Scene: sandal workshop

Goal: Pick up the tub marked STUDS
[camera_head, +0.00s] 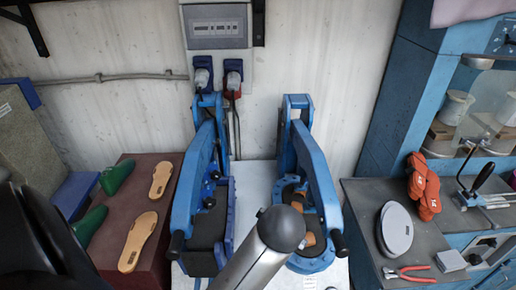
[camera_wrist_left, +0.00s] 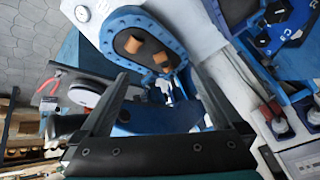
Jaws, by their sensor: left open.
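I cannot make out a tub with a readable STUDS mark in either view. Two whitish tubs stand behind the clear front of the blue cabinet at the right of the head view, one on the left (camera_head: 456,106) and one at the picture's edge (camera_head: 507,109); any lettering on them is too small to read. My left gripper (camera_wrist_left: 160,98) shows in the left wrist view with its two dark fingers wide apart and nothing between them. Beyond the fingers is a blue press (camera_wrist_left: 150,42). My right gripper is in neither view.
Two blue lever presses, left (camera_head: 206,190) and right (camera_head: 312,170), stand in the middle. Green shoe forms (camera_head: 117,176) and tan soles (camera_head: 138,241) lie on a brown bench at left. The right bench (camera_head: 365,200) holds a grey disc (camera_head: 396,229), orange gloves (camera_head: 423,186) and red pliers (camera_head: 408,273).

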